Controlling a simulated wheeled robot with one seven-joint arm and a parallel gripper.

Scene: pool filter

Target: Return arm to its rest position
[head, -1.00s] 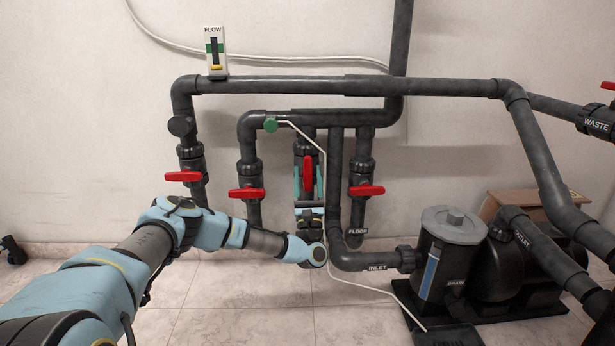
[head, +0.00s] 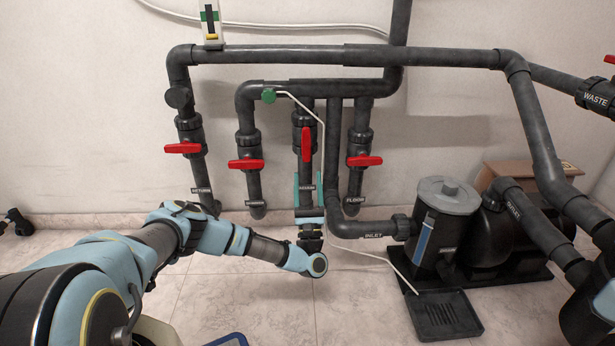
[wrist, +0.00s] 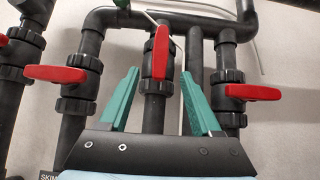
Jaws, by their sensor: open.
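My gripper (head: 309,192) is open and empty, low in front of the middle vertical pipe (head: 306,170). In the wrist view its two teal fingers (wrist: 160,100) stand apart, one on each side of that pipe. The red handle (head: 306,145) of the middle valve is vertical, in line with its pipe. It lies above and beyond the fingertips, and I see no contact. My arm (head: 205,236) reaches in from the lower left, bent low over the tiled floor.
Red handles on the left (head: 183,148), second (head: 246,164) and right (head: 364,160) valves lie crosswise. The pump strainer (head: 444,218) and a black tray (head: 445,314) stand at the right. A thin white tube (head: 375,254) runs down to the tray.

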